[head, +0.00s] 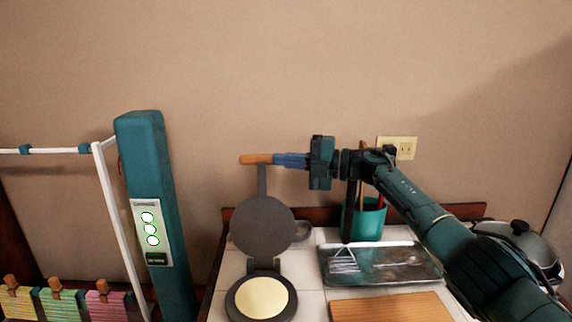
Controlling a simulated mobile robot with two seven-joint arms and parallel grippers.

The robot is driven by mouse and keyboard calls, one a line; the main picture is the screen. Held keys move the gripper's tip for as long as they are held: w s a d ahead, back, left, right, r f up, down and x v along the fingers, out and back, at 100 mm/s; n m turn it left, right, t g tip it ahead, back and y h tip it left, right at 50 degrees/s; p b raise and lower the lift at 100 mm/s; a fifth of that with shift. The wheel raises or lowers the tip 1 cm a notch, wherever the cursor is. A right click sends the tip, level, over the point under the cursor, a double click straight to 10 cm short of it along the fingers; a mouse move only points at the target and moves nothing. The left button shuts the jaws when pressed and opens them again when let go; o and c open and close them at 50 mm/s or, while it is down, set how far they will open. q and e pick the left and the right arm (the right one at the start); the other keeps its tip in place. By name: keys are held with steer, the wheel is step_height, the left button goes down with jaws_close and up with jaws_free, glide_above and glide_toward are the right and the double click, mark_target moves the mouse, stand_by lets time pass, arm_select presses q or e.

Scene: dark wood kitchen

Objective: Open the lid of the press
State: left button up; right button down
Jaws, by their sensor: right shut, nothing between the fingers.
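The press is a dark round griddle on the tiled counter, with a pale yellow disc on its lower plate (262,298). Its round dark lid (263,226) stands raised, roughly upright, behind the lower plate on a hinge. A stem rises from the lid to an orange-brown wooden handle (250,159). My right gripper (276,160) reaches in from the right at handle height. Its blue fingers are shut and empty, with their tips at the handle's right end; whether they touch it I cannot tell. My left gripper is not in view.
Right of the press are a metal tray (385,279) with a fork-like utensil, a teal cup (366,221) of utensils, a wooden board (390,308) and a metal pot (522,246). A wall outlet (397,148) is behind. A white rack (116,222) stands left.

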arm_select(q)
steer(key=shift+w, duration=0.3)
arm_select(e)
steer(key=shift+w+m, duration=0.5)
steer(key=shift+w, duration=0.05)
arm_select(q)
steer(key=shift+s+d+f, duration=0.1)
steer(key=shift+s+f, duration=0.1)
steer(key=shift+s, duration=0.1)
arm_select(e)
steer(key=shift+r, duration=0.1)
